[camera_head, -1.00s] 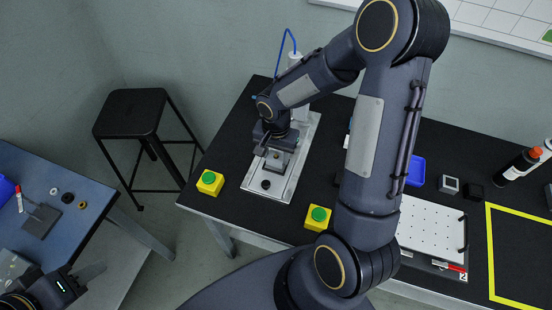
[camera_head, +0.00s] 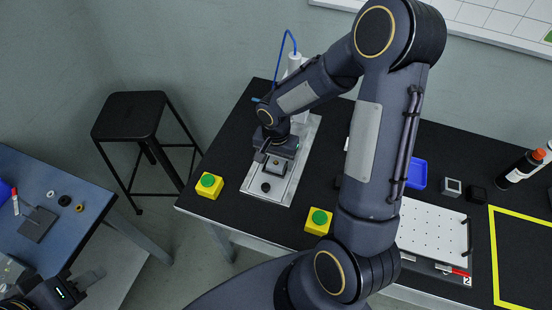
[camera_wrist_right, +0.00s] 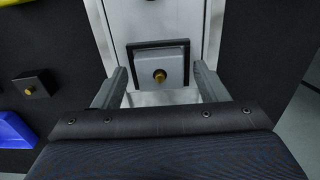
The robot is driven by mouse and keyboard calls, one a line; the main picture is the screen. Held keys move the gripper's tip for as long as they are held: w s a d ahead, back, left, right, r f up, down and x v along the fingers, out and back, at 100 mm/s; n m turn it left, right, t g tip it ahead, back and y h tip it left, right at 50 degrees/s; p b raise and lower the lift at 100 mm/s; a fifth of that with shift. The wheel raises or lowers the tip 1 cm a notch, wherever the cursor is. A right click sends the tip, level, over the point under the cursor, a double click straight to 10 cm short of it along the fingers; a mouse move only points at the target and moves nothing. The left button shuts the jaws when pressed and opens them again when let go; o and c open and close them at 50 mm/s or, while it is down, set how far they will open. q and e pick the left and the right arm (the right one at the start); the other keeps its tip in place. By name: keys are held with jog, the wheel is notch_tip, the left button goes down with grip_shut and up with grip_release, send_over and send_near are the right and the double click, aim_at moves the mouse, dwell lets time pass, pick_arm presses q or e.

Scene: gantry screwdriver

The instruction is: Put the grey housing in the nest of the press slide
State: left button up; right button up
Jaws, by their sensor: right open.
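The grey housing (camera_wrist_right: 143,66) is a square block with a brass stud in its middle. In the right wrist view it sits inside the dark square frame of the nest (camera_wrist_right: 133,44) and looks level. In the head view the nest area on the press slide (camera_head: 281,187) is partly hidden under my right gripper (camera_head: 277,158). That gripper (camera_wrist_right: 159,78) is open, with one finger on each side of the housing and visible gaps between. My left gripper (camera_head: 82,283) is at the lower left edge by the blue table; its jaws are unclear.
Two yellow boxes with green buttons (camera_head: 209,186) (camera_head: 318,221) flank the slide's front. A black stool (camera_head: 130,117) stands between the tables.

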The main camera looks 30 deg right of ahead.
aim_at(276, 162)
notch_tip(276, 162, up, 12)
jog(key=s+a+r+n+t+y, duration=0.2)
jog(key=s+r+n, duration=0.2)
jog(key=s, duration=0.4)
jog(key=s+a+r+n+t+y, duration=0.1)
jog(key=s+a+r+n+t, duration=0.1)
jog(key=s, duration=0.7)
jog(key=shift+r+n+t+y, duration=0.4)
jog(key=shift+r+n+t, duration=0.45)
jog(key=shift+n, duration=0.35)
